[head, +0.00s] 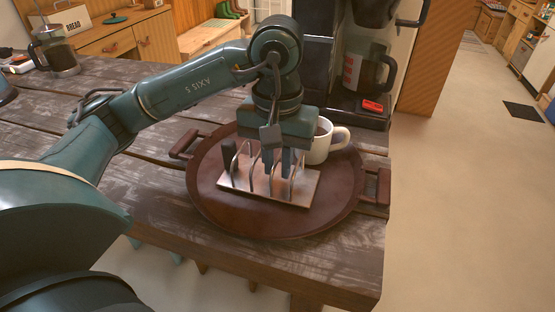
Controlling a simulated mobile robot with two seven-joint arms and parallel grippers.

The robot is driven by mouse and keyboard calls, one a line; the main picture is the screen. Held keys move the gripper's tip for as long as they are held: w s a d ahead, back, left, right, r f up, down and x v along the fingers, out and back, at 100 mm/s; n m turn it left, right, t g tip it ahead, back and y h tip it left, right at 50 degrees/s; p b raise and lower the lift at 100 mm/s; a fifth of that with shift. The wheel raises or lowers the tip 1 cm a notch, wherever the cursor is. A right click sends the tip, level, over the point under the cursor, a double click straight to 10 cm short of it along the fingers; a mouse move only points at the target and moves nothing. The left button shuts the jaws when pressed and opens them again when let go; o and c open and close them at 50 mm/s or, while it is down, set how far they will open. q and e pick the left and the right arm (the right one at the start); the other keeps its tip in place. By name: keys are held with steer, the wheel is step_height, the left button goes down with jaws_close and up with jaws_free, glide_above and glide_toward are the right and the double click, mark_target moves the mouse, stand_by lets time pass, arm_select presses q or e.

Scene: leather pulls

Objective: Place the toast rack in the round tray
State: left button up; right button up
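The toast rack (262,189), a flat coppery base with several upright wire hoops, is over the left and middle part of the round tray (235,217). The tray is a brown disc with two side handles on the table. The rack's base looks level; whether it touches the tray or hovers just above it is hard to tell. My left gripper (277,170) points straight down at the rack's middle, its two fingers close together around a wire hoop and apparently shut on it. The gripper hides part of the hoops. My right gripper is not in view.
A white mug (321,143) stands on the tray's far side, close behind the rack and gripper. A dark coffee machine (335,80) with a glass pot stands behind the tray. The table (265,258) is bare in front, its edge close to the tray's right.

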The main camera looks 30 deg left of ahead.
mark_target(277, 160)
arm_select(q)
steer(key=shift+o, duration=1)
step_height(277, 160, up, 12)
steer(key=p, duration=0.2)
steer(key=shift+r+p, duration=0.15)
steer(key=shift+p, duration=0.15)
steer(key=shift+s, duration=0.1)
